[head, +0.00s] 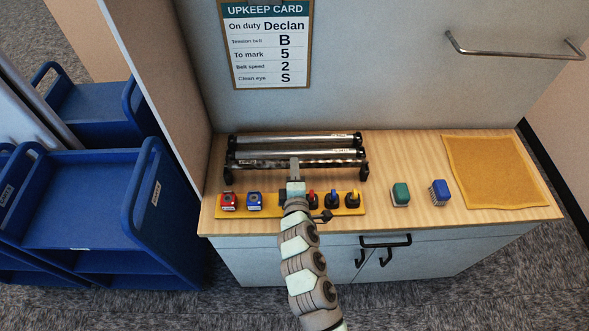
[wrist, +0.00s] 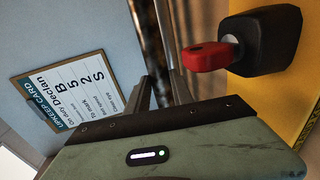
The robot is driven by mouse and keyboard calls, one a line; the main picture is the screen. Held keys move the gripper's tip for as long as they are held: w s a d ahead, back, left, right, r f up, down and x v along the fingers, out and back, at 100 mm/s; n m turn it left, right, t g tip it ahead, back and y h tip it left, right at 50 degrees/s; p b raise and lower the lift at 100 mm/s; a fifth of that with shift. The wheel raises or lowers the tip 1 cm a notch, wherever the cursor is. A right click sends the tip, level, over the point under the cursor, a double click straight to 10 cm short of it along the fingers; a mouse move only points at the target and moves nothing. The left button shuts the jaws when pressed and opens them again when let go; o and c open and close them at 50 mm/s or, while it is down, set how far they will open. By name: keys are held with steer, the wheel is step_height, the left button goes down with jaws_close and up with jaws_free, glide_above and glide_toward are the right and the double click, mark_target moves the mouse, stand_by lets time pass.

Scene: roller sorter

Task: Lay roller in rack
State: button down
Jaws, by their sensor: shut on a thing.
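My gripper (head: 295,163) reaches over the yellow strip to the rack (head: 228,177) and is shut on the front roller (head: 262,166), which looks dark and mottled. That roller lies level along the rack's front side; whether its ends touch the rack cannot be told. Two cleaner silver rollers with black ends lie behind it: a middle one (head: 270,154) and a rear one (head: 285,140). In the wrist view my dark fingers (wrist: 160,88) point toward the rollers, and their tips are hard to make out.
The yellow strip (head: 274,209) carries red (head: 311,197), blue (head: 332,198) and yellow knobs (head: 353,198) and two small boxes. The red knob is close in the wrist view (wrist: 207,57). Green (head: 400,193) and blue brushes (head: 439,192) and a cloth (head: 495,172) lie right.

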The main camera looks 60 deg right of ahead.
steer(key=shift+f+b, duration=0.85)
steer(key=shift+b, duration=0.05)
steer(key=shift+f+b, duration=0.3)
steer(key=shift+f, duration=0.1)
steer(key=shift+f+b, duration=0.55)
stand_by(0.6)
steer(key=c, duration=1)
jaws_free()
steer(key=shift+c, duration=0.2)
steer(key=shift+a, duration=0.1)
